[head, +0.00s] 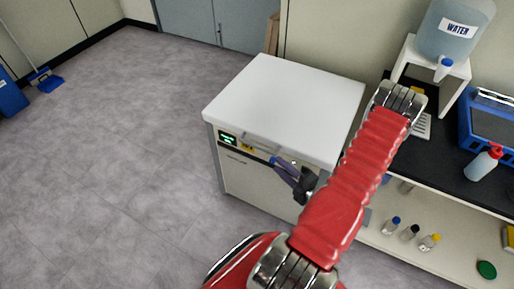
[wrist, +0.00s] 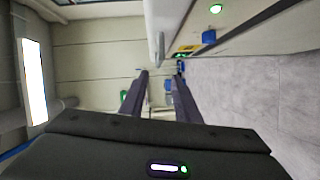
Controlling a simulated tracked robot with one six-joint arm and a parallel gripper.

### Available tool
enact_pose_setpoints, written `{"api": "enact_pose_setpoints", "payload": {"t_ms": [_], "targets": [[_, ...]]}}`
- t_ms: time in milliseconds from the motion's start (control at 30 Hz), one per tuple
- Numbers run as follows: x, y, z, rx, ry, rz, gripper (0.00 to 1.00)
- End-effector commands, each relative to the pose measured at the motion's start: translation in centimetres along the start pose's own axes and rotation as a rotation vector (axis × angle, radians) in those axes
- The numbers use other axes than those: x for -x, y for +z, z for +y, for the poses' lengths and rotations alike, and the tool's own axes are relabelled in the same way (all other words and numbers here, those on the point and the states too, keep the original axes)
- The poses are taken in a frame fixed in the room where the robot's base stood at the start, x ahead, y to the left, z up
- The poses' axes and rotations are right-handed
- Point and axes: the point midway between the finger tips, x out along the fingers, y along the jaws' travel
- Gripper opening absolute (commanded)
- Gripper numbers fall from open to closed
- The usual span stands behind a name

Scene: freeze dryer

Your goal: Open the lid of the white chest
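The white chest (head: 230,175) stands on the floor with its flat white lid (head: 285,95) down. A grey handle bar (head: 262,143) runs along the lid's front edge; in the wrist view the bar (wrist: 157,48) shows just ahead, near the space between the fingertips. My gripper (head: 281,163) is at the chest's front, close to the right part of the bar. In the wrist view my gripper (wrist: 163,72) has its two dark fingers apart, with nothing held between them. I cannot tell whether a finger touches the bar.
A dark bench (head: 465,170) stands to the right, with a water container (head: 452,40) on a white stand (head: 405,55) and a wash bottle (head: 484,162). Small bottles (head: 410,232) stand on the shelf below.

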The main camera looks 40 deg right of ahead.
Motion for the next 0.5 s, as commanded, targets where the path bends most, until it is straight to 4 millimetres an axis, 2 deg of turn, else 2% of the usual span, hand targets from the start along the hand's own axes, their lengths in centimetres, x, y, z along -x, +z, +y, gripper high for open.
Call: {"api": "enact_pose_setpoints", "payload": {"t_ms": [267,500], "targets": [[-0.5,-0.1,0.0,0.002,-0.001,0.003,0.29],[-2.3,-0.1,0.0,0.004,-0.001,0.006,0.29]]}}
